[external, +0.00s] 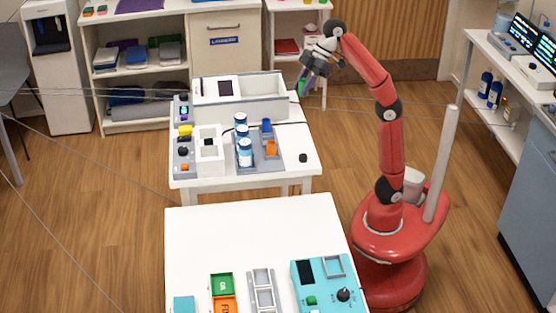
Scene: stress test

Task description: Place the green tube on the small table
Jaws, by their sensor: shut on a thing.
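My gripper (306,76) is at the end of my raised red arm, above and beyond the far right corner of the middle white table (305,136). It points down and is shut on a small green thing (301,88), which looks like the green tube. The tube hangs steeply, partly hidden by the fingers, with a purple patch beside it. The tube is off the table, in the air. I cannot tell for sure which table the task calls small; the middle one is the smaller of the two nearest white tables.
The middle table holds a grey-white box unit (265,103), blue-white bottles (245,153), a rack with blue and orange pieces (270,165) and a small black object (303,158). Its right side is mostly bare. The front table (250,235) has a clear far half; trays and a teal device (318,272) stand nearer.

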